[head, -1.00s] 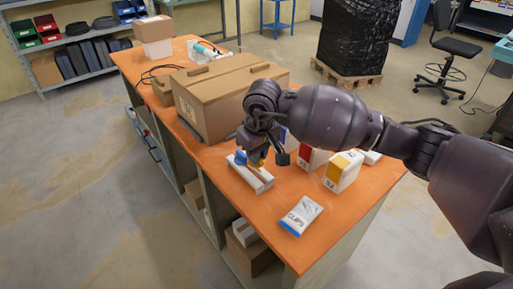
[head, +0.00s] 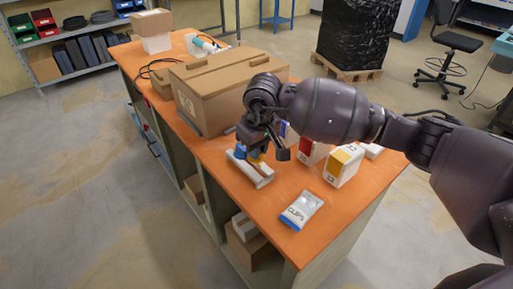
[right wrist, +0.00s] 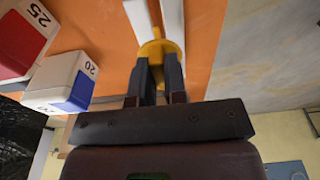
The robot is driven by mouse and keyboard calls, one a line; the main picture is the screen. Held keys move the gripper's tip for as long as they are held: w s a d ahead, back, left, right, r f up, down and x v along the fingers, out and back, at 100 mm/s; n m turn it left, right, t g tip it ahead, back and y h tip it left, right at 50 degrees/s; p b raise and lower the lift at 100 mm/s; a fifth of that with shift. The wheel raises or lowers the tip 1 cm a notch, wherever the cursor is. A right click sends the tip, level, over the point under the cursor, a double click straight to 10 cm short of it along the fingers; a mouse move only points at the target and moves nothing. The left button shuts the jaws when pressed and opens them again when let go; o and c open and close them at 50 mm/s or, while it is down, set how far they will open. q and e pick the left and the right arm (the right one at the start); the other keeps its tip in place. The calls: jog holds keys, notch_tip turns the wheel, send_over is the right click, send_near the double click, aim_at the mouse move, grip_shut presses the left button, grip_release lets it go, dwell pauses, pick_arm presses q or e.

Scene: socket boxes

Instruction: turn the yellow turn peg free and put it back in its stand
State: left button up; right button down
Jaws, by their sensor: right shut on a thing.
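The yellow turn peg (right wrist: 152,50) shows in the right wrist view as a yellow disc between my fingertips. My right gripper (right wrist: 158,75) is shut on it. The white stand (right wrist: 172,18) lies just beyond the peg on the orange table. In the head view my right gripper (head: 257,148) is low over the white stand (head: 256,176), with a bit of the yellow peg (head: 256,156) beneath it. A blue peg (head: 240,152) is beside it at the stand. The peg's lower end is hidden, so I cannot tell whether it is seated. My left gripper is out of view.
White boxes with red (right wrist: 18,40), blue (right wrist: 82,92) and yellow (head: 340,161) faces stand right of the gripper. A clips bag (head: 301,210) lies near the front edge. A large cardboard box (head: 215,100) stands behind the stand. Bare table lies between stand and bag.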

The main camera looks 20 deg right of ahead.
pick_arm(q)
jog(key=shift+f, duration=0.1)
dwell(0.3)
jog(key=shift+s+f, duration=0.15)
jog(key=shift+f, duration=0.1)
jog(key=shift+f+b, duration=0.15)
jog(key=shift+b, duration=0.15)
pick_arm(e)
jog(key=shift+f, duration=0.15)
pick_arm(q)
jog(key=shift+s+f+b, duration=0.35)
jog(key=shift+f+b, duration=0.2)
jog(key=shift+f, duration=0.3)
pick_arm(e)
jog(key=shift+f, duration=0.95)
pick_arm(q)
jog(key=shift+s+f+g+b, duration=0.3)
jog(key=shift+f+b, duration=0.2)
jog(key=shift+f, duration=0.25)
pick_arm(e)
jog(key=shift+f, duration=0.9)
jog(key=c, duration=1.1)
grip_release()
